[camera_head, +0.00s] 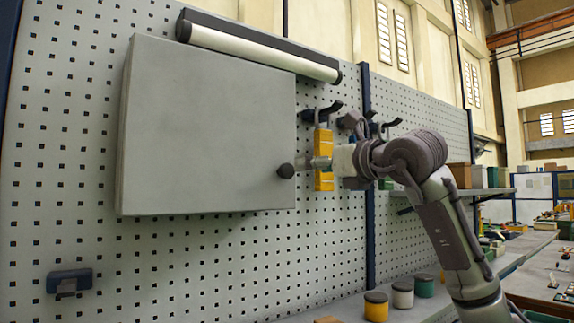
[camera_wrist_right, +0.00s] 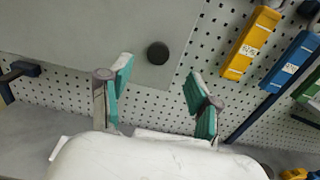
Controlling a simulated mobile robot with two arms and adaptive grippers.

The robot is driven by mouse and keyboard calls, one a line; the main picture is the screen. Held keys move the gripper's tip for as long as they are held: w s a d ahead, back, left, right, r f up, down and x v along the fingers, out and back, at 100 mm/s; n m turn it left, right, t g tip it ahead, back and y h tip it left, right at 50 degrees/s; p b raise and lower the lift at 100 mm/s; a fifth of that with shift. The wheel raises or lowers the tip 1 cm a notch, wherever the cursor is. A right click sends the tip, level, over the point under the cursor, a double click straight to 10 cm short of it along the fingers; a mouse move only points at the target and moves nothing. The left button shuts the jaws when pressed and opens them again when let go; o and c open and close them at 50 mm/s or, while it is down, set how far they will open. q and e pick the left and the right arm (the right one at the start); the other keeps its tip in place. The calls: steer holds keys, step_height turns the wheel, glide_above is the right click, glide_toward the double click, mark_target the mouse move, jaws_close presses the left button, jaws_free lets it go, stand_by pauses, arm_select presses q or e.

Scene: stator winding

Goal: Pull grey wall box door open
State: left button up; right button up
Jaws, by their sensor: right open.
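The grey wall box (camera_head: 205,125) hangs on the perforated panel in the head view, with its door shut. A round black knob (camera_head: 286,171) sits near the lower right corner of the door. My right gripper (camera_head: 306,164) is just right of the knob. In the right wrist view, my right gripper (camera_wrist_right: 158,88) is open and empty. Its two teal-padded fingers stand apart, with the knob (camera_wrist_right: 158,53) ahead and between them, apart from both. The door (camera_wrist_right: 90,35) shows behind. My left gripper is not in view.
A tube lamp (camera_head: 260,50) is fixed above the box. A yellow tool (camera_head: 324,160) hangs right of the knob, behind my right gripper. Lidded jars (camera_head: 402,295) stand on the bench below. The panel below the box is mostly clear, with a dark bracket (camera_head: 69,282) at left.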

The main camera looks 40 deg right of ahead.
mark_target(289, 169)
steer(key=w, duration=0.2)
steer(key=w+p, duration=0.1)
steer(key=w, duration=0.1)
steer(key=w+p, duration=0.1)
steer(key=w, duration=0.1)
steer(key=shift+w+d, duration=0.3)
steer(key=w+p, duration=0.1)
steer(key=w, duration=0.2)
steer(key=shift+w+d, duration=0.1)
steer(key=shift+d, duration=0.1)
steer(key=shift+w+f, duration=0.15)
steer(key=shift+c, duration=0.5)
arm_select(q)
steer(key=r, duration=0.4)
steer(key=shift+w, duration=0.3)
arm_select(e)
jaws_close()
